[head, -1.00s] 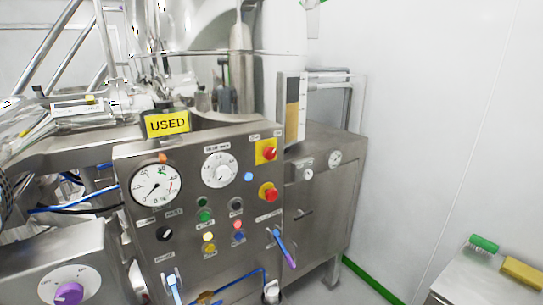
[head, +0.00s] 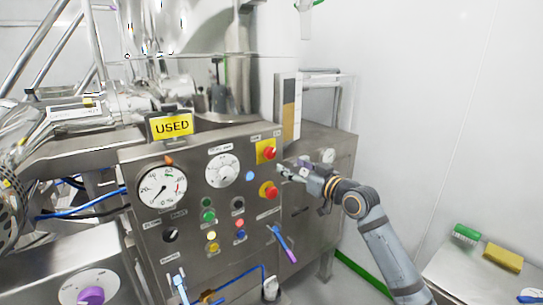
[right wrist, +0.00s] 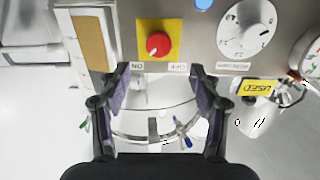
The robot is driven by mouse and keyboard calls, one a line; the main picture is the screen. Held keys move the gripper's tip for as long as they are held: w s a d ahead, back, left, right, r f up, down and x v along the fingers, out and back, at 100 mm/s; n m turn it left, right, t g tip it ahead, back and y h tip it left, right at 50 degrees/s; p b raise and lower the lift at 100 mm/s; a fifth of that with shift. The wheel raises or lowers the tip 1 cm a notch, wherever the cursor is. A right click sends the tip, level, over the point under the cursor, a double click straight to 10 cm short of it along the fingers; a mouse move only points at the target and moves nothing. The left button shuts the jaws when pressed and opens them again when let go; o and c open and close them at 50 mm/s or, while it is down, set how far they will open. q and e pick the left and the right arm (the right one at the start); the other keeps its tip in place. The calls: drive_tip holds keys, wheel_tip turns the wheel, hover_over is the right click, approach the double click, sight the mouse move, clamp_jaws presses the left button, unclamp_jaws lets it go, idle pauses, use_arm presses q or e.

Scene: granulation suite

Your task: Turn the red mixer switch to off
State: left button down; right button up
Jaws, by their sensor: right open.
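The red mixer switch (head: 269,153) is a round red knob on a yellow plate at the upper right of the steel control panel (head: 150,250). The switch also shows in the right wrist view (right wrist: 158,44), near the top, with small ON and OFF labels upside down under its plate. My right gripper (head: 287,173) is open and empty, just below and right of the switch. In the right wrist view its two fingers (right wrist: 161,84) stand apart, with the switch beyond their tips. My left gripper is not in view.
A yellow USED sign (head: 171,126), gauges and coloured buttons are further left. A blue-purple handle (head: 284,244) juts out below.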

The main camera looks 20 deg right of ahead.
sight(272, 154)
drive_tip(key=p+x, duration=0.4)
drive_tip(key=x, duration=0.5)
drive_tip(key=shift+w+r, duration=0.15)
drive_tip(key=shift+w, duration=0.6)
drive_tip(key=shift+a, duration=0.1)
